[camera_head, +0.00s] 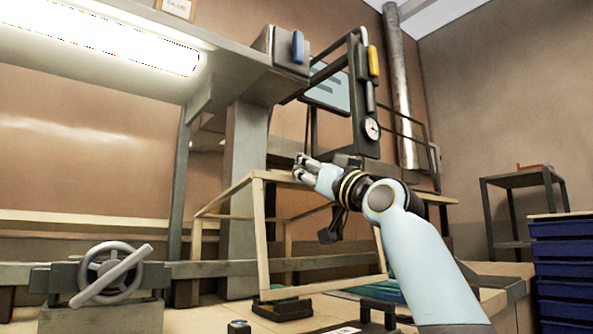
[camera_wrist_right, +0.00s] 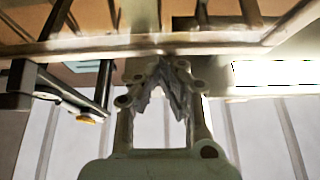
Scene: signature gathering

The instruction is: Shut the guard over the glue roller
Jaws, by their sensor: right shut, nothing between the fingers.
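A box-like guard with a pale wooden-coloured frame (camera_head: 260,235) stands over the bench in the middle of the head view. Its panels look clear or empty. My right gripper (camera_head: 303,166) is shut and empty at the frame's upper edge; I cannot tell whether it touches. In the right wrist view the shut fingers (camera_wrist_right: 165,70) point at a pale bar (camera_wrist_right: 90,46) that crosses the picture, probably the guard's frame. I cannot make out the glue roller. My left gripper is not in view.
A grey handwheel (camera_head: 110,272) stands at the left of the bench. A dark panel with a gauge (camera_head: 372,129) hangs behind my right arm. A lit lamp housing (camera_head: 110,45) overhangs the upper left. Blue drawers (camera_head: 560,262) and a side table (camera_head: 520,180) are at right.

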